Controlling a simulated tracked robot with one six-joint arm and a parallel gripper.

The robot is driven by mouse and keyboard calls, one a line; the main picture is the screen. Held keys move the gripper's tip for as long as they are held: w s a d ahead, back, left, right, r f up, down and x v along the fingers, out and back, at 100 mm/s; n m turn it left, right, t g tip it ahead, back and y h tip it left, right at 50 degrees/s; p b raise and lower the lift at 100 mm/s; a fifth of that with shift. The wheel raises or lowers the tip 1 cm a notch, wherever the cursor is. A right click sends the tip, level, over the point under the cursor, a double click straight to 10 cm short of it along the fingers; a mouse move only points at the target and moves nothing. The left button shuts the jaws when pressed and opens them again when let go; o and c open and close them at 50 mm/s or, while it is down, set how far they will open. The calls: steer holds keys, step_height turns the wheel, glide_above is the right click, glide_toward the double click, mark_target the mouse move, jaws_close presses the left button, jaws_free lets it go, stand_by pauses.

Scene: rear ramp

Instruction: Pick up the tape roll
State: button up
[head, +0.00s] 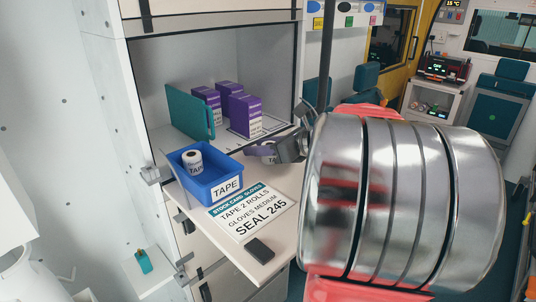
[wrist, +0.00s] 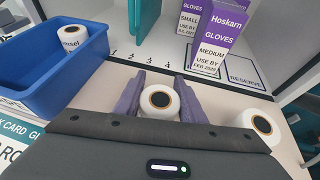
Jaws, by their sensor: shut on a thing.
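A white tape roll (wrist: 160,102) with a brown core sits between the two purple-grey fingers of my gripper (wrist: 158,98) in the wrist view. The fingers are shut on it from both sides. I cannot tell whether it still touches the shelf. A second tape roll (wrist: 258,127) stands to the right, apart from the fingers. Another tape roll (wrist: 72,36) is inside the blue bin, and it also shows in the head view (head: 193,160). In the head view my gripper (head: 262,151) is at the front of the cabinet, right of the bin; the held roll is mostly hidden there.
The blue TAPE bin (head: 227,187) stands on the fold-down shelf (head: 225,237). A stock card (head: 252,212) and a small black object (head: 260,248) lie in front. Purple glove boxes (head: 244,113) and a teal panel (head: 188,110) stand behind, inside the cabinet.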

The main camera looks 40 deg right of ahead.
steer(key=c, duration=0.3)
steer(key=shift+c, duration=0.2)
step_height(320, 180, up, 10)
stand_by(0.5)
stand_by(0.7)
